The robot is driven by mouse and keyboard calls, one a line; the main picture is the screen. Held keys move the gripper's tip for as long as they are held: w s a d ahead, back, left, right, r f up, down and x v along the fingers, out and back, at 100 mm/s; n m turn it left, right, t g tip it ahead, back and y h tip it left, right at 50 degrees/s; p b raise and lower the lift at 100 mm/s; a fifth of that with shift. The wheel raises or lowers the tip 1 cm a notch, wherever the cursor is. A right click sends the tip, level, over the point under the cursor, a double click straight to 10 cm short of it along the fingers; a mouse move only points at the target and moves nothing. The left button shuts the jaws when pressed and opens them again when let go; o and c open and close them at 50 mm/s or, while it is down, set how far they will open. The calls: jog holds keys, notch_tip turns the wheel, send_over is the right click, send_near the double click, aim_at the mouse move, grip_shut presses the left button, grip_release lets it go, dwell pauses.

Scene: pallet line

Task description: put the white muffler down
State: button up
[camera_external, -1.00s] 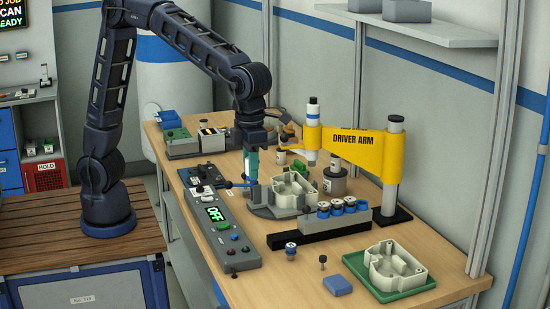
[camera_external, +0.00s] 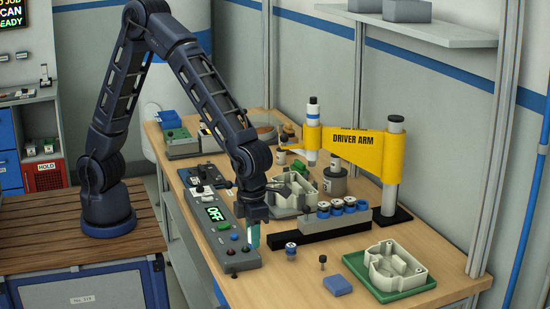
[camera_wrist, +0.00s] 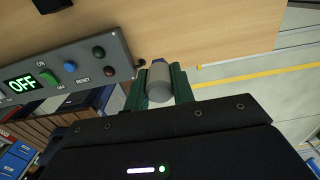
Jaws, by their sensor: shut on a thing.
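The white muffler, a short pale grey-white cylinder (camera_wrist: 159,84), sits between my two green fingers in the wrist view, with a narrower darker end pointing away from me. My gripper (camera_wrist: 158,88) is shut on it. In the external view my gripper (camera_external: 253,236) points down beside the near end of the grey control panel (camera_external: 222,238). The muffler cannot be made out clearly there, and its height above the wooden bench (camera_external: 270,285) is hard to tell.
The panel, with its lit OFF display (camera_wrist: 20,83) and buttons, is close on the left. A black bar (camera_external: 305,242), a blue-banded cylinder (camera_external: 290,252), a blue block (camera_external: 337,285) and a green tray (camera_external: 415,286) lie to the right. Bare bench is in front, near its edge.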

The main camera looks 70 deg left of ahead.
aim_at(254, 285)
notch_tip(254, 285, down, 12)
jog(key=shift+r, duration=0.1)
dwell(0.5)
jog(key=o, duration=1)
jog(key=shift+f, duration=0.2)
jog(key=shift+r, duration=0.15)
